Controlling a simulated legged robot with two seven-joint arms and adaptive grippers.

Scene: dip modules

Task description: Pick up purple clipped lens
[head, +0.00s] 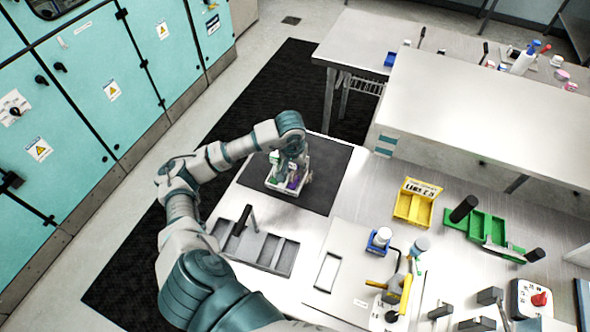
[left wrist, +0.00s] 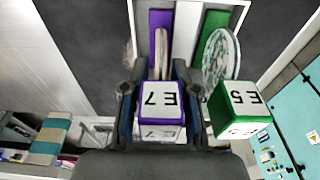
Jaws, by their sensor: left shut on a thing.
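The purple clipped lens (left wrist: 160,103) has a purple-edged block marked E7 and a thin disc seen edge-on. My left gripper (left wrist: 162,92) is shut on it, with one dark finger on each side of the block. In the head view my left gripper (head: 291,158) is low over the white tray (head: 303,185), and a bit of purple shows below it. A green clipped lens (left wrist: 238,105), marked E5 with a grey speckled disc, stands just right of the right finger in the wrist view. Whether the purple one is clear of the tray cannot be told. My right gripper is not in view.
The tray is on a black mat (head: 325,195) at the table's left. A grey slotted rack (head: 268,252) lies nearer. A yellow bin (head: 417,203) and a green bin (head: 487,226) are to the right. A raised white bench (head: 480,110) stands behind.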

